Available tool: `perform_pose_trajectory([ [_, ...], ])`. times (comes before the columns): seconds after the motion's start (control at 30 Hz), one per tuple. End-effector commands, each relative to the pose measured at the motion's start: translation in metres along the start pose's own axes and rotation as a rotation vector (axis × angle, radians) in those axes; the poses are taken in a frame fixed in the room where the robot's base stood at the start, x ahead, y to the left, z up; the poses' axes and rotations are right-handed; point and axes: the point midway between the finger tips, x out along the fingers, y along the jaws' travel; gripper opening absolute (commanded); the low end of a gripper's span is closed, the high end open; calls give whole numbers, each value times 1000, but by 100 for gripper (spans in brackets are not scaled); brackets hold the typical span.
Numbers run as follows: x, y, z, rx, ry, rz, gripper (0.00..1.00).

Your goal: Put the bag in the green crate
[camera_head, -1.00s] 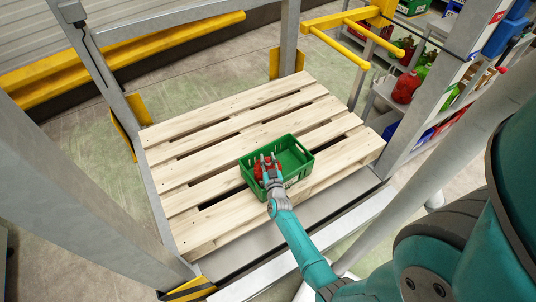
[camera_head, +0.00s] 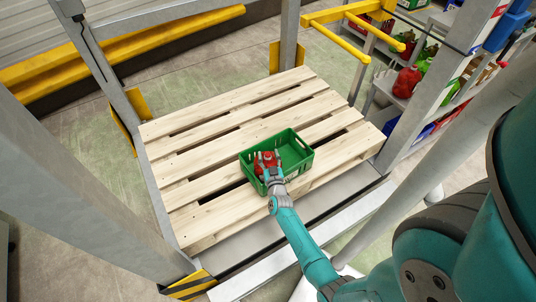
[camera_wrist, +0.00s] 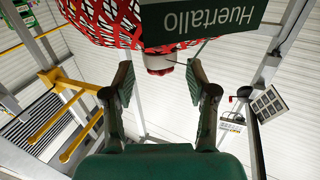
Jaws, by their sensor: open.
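The green crate (camera_head: 299,155) stands upright on the wooden pallet in the head view. The red net bag (camera_head: 265,160) is inside the crate, in its left part. In the wrist view the bag (camera_wrist: 105,24) fills the top, with its green label reading "Huertallo" upside down. My gripper (camera_head: 270,173) is at the crate's near side, beside the bag. In the wrist view my gripper (camera_wrist: 159,78) is open, its two fingers spread on either side of the bag's narrow red neck, with clear gaps. The bag's underside is hidden.
The pallet (camera_head: 215,150) has bare slats around the crate. Grey posts (camera_head: 100,60) and yellow rails (camera_head: 335,25) frame it. A shelf with red and green bags (camera_head: 407,82) stands at the right.

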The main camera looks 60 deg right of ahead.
Motion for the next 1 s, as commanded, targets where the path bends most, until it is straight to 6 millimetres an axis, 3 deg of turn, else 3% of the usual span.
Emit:
perform_pose_trajectory([
  [0.5,-91,0,0,0,0,-2,57],
  [0.9,-112,-1,0,0,-1,-6,57],
  [1.0,-125,-6,-2,-1,-5,-29,57],
])
